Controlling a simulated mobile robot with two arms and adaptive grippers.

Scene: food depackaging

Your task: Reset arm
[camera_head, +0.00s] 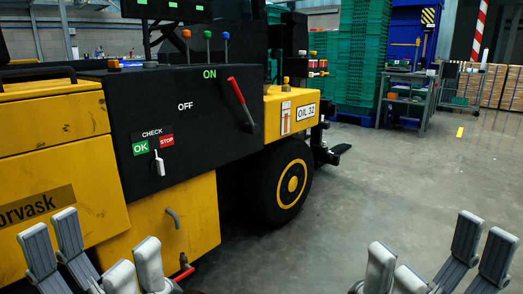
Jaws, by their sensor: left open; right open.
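My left gripper (93,245) is at the lower left, open and empty, in front of a yellow and black forklift (150,215). My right gripper (437,250) is at the lower right, open and empty over the grey floor. Both are apart from the forklift's controls. The black side panel (185,135) carries a red-handled lever (238,92), tilted up to the left, right of the green ON label (209,73). The white OFF label (185,106) is lower left. A small white switch (159,163) sits below the OK and STOP labels.
Three small levers with orange, green and blue knobs (208,35) stand on the forklift's top. Its black wheel (287,183) is at the right. A grey cart (405,98) and green crates (360,55) stand behind. The floor (400,185) at right is clear.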

